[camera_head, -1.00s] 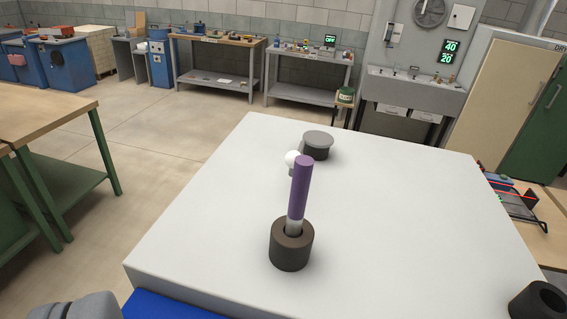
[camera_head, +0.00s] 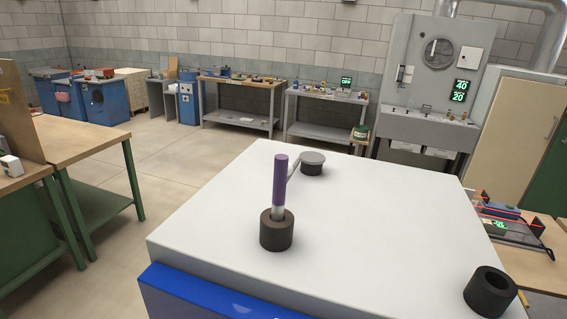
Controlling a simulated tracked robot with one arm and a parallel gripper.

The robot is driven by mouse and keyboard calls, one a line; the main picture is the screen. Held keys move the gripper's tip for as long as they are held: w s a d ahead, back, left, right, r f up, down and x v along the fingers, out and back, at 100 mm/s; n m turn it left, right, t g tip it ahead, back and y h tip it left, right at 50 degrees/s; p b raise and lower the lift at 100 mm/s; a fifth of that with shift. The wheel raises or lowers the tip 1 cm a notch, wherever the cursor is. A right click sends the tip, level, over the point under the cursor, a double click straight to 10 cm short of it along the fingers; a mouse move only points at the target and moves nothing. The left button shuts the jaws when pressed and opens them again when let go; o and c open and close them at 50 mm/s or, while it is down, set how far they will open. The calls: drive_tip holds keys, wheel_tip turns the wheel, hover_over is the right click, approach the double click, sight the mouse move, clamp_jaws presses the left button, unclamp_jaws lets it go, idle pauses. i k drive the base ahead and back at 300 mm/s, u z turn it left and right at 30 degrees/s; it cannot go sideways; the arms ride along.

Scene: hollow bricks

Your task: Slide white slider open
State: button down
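I cannot clearly make out a white slider. A white-topped cabinet (camera_head: 380,230) with a blue front (camera_head: 205,295) stands close before me; no slider shows on the part of its front in view. On its top, a purple rod (camera_head: 280,180) with a pale lower end stands upright in a dark hollow cylinder (camera_head: 277,235). Behind it, a short dark cylinder with a grey disc top (camera_head: 312,158) sits near the back edge. A thin pale bar (camera_head: 294,170) shows between rod and disc, partly hidden by the rod. My gripper is not in view.
Another dark hollow cylinder (camera_head: 490,292) sits at the cabinet's right front corner. A green-legged wooden workbench (camera_head: 85,140) is at left. A bench with a tray (camera_head: 515,232) stands at right. Benches and a grey sink unit (camera_head: 425,130) line the back. The floor at left is clear.

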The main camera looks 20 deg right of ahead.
sight(313, 158)
drive_tip(key=z, duration=0.1)
drive_tip(key=i, duration=0.95)
drive_tip(key=u, duration=0.1)
